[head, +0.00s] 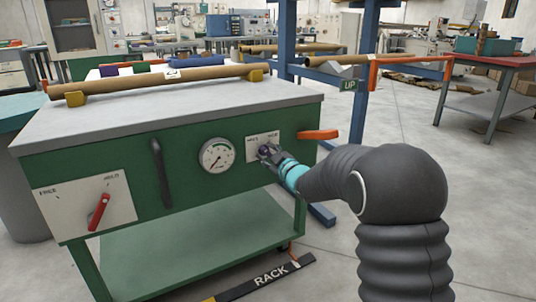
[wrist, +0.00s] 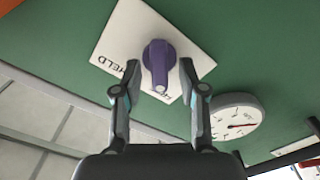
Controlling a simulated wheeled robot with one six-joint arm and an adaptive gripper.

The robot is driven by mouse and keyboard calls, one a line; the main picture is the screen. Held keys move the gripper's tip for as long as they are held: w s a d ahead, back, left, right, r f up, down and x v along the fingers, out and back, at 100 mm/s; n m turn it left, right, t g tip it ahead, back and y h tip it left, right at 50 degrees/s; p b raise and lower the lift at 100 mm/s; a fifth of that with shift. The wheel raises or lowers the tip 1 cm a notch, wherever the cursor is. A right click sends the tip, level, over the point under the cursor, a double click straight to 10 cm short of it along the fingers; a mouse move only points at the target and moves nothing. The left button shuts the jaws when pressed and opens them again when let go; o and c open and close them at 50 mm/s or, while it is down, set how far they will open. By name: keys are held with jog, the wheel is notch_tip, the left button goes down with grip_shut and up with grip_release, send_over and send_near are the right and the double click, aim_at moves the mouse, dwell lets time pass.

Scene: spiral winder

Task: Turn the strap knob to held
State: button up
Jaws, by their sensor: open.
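A purple knob (wrist: 159,62) sits on a white plate (wrist: 118,28) on the green panel. In the wrist view its bar points down, and the plate reads HELD to the lower left of the knob. Another label below the knob is mostly hidden. My gripper (wrist: 159,68) is open, one fingertip on either side of the knob, with visible gaps. In the head view my gripper (head: 267,153) is at the right-hand plate (head: 253,146) and covers most of the knob.
A round gauge (head: 217,155), a black handle (head: 161,172) and a red lever (head: 99,212) on another white plate are on the same panel, to the left. An orange handle (head: 318,134) juts out close by on the right.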

jog(key=shift+c, duration=0.3)
grip_shut()
jog(key=m+p, duration=0.1)
jog(key=m, duration=0.2)
jog(key=shift+d+r+m, duration=0.1)
jog(key=shift+r+m, duration=0.05)
jog(key=shift+m, duration=0.25)
jog(key=m+p, duration=0.2)
jog(key=m, duration=0.2)
jog(key=shift+w+d+m, duration=0.1)
jog(key=shift+m, duration=0.2)
jog(key=shift+w+d+m+p, duration=0.1)
jog(key=shift+m+p, duration=0.65)
jog(key=shift+m, duration=1.1)
jog(key=shift+d+m+p, duration=0.1)
jog(key=shift+m+p, duration=0.6)
jog(key=shift+m, duration=1.15)
